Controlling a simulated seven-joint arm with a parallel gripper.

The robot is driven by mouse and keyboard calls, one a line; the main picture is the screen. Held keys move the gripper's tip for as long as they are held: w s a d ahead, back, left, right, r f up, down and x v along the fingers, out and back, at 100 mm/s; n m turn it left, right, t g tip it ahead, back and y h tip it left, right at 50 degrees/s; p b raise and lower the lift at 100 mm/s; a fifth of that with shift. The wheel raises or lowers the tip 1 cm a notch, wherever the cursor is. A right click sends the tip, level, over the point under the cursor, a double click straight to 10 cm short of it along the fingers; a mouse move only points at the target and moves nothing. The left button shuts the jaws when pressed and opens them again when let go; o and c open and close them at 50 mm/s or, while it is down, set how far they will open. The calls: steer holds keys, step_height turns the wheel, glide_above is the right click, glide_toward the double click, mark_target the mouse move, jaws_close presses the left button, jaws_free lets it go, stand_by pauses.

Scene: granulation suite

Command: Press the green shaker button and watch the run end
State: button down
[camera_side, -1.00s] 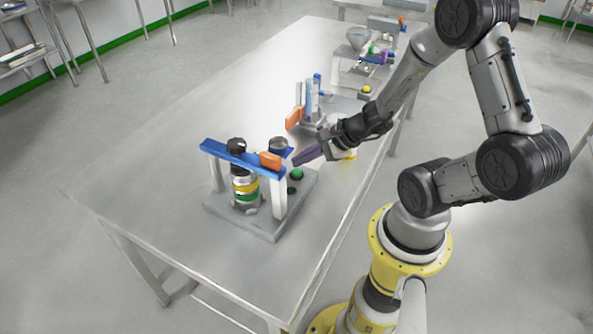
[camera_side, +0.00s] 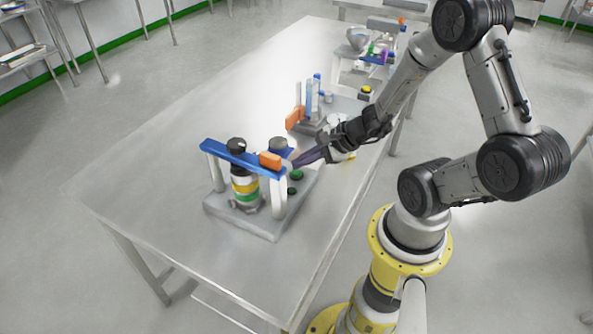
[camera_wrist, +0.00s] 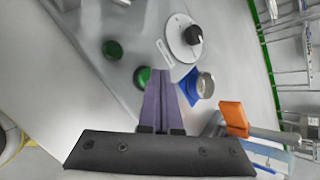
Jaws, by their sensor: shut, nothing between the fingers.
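The shaker (camera_side: 246,228) stands on the near part of the steel table, a grey base with a blue crossbar (camera_side: 243,156) on white posts. A black-capped stack with yellow and green bands (camera_side: 245,190) sits upright under the bar.
Behind stand a rack with tubes (camera_side: 311,105) and a yellow button (camera_side: 366,90). The table's left side is clear.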

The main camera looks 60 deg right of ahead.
mark_target(301, 171)
steer(key=shift+f, duration=0.5)
stand_by(0.7)
steer(key=shift+r, duration=0.9)
steer(key=shift+r, duration=2.5)
